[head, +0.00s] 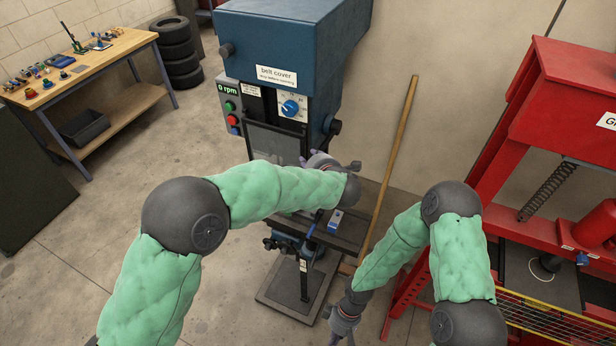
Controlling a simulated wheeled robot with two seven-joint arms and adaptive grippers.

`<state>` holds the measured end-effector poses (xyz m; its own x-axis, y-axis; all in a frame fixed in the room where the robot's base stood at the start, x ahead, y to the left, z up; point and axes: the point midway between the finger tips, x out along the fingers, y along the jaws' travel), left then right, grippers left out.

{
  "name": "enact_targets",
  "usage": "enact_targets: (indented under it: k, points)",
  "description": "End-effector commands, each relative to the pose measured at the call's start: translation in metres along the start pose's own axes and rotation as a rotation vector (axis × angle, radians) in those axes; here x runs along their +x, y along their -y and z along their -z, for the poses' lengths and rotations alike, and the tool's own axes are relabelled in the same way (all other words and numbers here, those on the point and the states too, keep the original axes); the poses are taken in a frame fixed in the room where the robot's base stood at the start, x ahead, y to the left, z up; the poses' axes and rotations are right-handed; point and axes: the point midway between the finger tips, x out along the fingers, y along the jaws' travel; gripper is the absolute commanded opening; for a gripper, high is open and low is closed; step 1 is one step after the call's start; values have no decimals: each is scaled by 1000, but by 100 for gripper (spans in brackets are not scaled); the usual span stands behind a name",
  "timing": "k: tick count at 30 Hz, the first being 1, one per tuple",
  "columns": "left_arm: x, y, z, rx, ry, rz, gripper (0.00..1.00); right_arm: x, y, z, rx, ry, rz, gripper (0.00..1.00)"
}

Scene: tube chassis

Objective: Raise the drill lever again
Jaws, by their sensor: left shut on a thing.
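A blue drill press (290,40) stands in the middle of the head view, with a belt cover label and a display reading 0 rpm. My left gripper (325,162) is at the right side of the drill head, shut on what seems to be the drill lever; my own arm hides most of the lever, so its angle cannot be told. A small blue and grey piece (335,222) is on the drill table (347,236). My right gripper (340,330) hangs low near the bottom edge, away from the drill, and its fingers are cut off by the frame.
A red press frame (565,90) with a spring stands at the right. A wooden pole (393,150) leans on the wall between it and the drill. A workbench (85,65) with small tools and stacked tyres (177,50) are at the back left.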

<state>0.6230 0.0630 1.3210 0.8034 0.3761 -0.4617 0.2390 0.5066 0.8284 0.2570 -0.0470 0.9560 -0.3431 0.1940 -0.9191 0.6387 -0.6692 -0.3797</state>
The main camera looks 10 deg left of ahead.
Motion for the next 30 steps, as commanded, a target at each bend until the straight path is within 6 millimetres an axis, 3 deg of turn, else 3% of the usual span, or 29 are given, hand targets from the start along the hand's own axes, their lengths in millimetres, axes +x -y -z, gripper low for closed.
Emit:
enact_targets:
  k: [5,10,14,18,23,27,30]
  points:
    - [1,4,2,8,-4,6,0,-5,-20,1,-379,230,-155,0]
    - [1,4,2,8,-3,6,0,-29,-56,18,-691,461,-376,0]
    - [1,4,2,8,-3,6,0,-62,-81,49,-888,634,-595,0]
    - [1,4,2,9,-3,6,0,-111,-93,98,-1050,806,-877,0]
    - [1,4,2,9,-3,6,0,-177,-76,163,-1154,971,-1253,0]
    - [1,4,2,9,-3,6,0,-233,-34,211,-1164,1064,-1588,0]
    - [1,4,2,9,-4,6,0,-263,0,233,-1137,1096,-1786,0]
